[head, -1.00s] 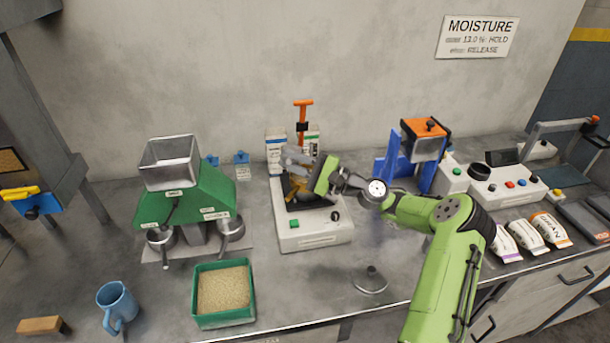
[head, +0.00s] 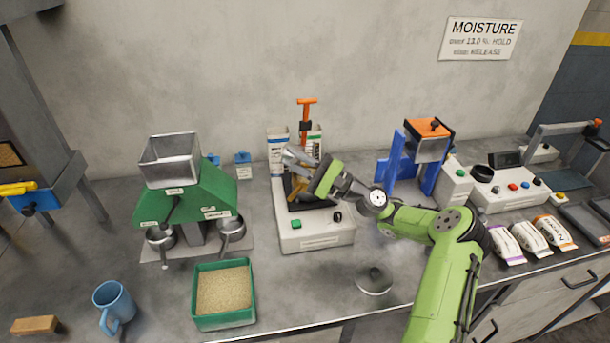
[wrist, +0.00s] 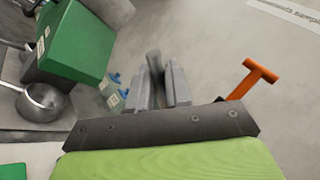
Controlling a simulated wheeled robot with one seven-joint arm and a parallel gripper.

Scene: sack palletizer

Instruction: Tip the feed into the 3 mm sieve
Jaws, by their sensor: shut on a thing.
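My gripper (head: 297,158) is above the white machine (head: 315,240) with the green button, its fingers pointing up and left. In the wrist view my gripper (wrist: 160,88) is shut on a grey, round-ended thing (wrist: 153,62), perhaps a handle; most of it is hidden. The machine's top has a dark recess with a yellowish part (head: 298,192) in it, partly behind my wrist. I cannot pick out the 3 mm sieve for certain. Tan grain fills a green tray (head: 223,321) at the front; I see no grain at my gripper.
A green splitter (head: 195,195) with a metal hopper and two handled pans stands left. An orange T-handle (head: 306,104) and small boxes stand behind the machine. A blue mug (head: 114,303) is front left. A grey lid-like disc (head: 374,282) lies near the front edge.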

